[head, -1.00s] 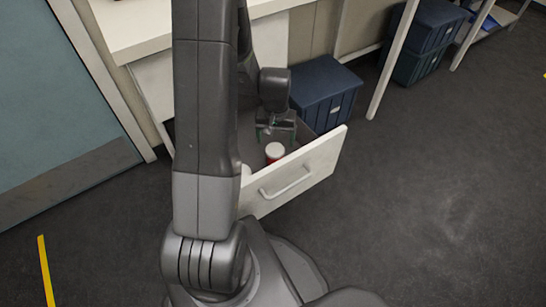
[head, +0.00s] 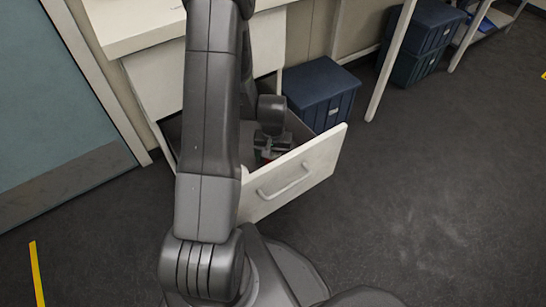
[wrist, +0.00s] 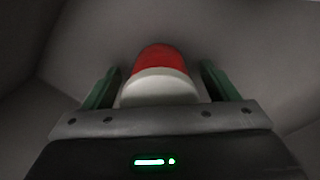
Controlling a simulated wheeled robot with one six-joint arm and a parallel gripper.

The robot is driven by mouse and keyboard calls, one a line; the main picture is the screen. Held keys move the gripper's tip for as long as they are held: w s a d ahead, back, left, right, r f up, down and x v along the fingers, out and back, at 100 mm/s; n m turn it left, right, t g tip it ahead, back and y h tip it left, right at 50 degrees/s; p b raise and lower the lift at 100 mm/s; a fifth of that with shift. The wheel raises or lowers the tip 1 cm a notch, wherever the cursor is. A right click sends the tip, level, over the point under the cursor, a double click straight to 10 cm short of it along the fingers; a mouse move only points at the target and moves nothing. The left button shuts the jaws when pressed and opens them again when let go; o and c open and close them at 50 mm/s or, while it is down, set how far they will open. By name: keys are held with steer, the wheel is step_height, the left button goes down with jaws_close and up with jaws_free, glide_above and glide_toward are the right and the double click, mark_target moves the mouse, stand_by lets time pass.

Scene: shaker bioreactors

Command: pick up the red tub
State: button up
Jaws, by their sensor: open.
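The red tub (wrist: 162,60) has a red body and a white end. In the wrist view it lies between the two green fingers of my gripper (wrist: 158,85), with a gap on each side. My gripper is open and down inside the open drawer (head: 305,172).
The drawer's front panel with its handle (head: 284,182) faces the robot. A dark blue box (head: 320,92) stands just behind the drawer, and a white table leg (head: 390,62) is to its right. The floor at right is clear.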

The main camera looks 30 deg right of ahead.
steer(key=c, duration=1.1)
steer(key=shift+r, duration=0.1)
